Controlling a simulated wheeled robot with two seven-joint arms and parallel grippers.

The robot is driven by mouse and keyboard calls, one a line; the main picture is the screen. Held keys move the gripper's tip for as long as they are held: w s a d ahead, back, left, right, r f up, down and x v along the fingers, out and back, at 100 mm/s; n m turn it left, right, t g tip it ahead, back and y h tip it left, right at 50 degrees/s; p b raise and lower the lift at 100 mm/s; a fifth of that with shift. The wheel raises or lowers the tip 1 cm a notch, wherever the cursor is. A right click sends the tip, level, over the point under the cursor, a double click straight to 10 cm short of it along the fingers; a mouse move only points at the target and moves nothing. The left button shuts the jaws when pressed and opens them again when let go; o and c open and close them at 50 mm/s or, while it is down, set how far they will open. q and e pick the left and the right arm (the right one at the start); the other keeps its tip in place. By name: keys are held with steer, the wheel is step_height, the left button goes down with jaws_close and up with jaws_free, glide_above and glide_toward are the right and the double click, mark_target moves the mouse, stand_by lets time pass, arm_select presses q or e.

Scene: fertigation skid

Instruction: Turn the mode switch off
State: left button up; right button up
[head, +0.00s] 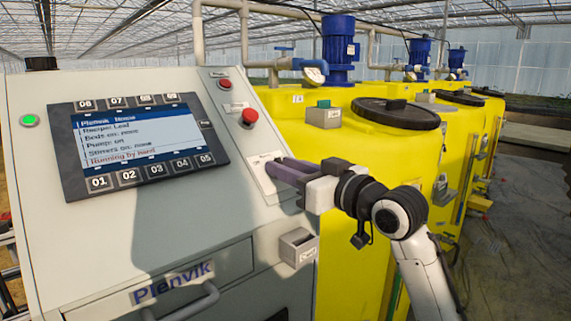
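The control cabinet's sloped panel fills the left of the head view. The mode switch itself cannot be made out; a pale switch plate (256,174) shows at the panel's right edge, below a red button, and my fingers cover part of it. My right gripper (279,169) reaches in from the right with its dark fingers at this plate. Whether they touch or grip a knob there is hidden. The display (135,143) reads "Pump: on" and, in red, "Running by hand". My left gripper is not in view.
A red mushroom button (249,117) sits just above my fingers, with a smaller red button (225,84) higher up. A small grey box (298,247) juts out below. Yellow tanks (345,145) with blue motors stand close behind on the right.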

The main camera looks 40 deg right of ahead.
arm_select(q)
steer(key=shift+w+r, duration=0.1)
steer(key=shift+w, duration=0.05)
arm_select(e)
steer(key=shift+w, duration=0.2)
jaws_close()
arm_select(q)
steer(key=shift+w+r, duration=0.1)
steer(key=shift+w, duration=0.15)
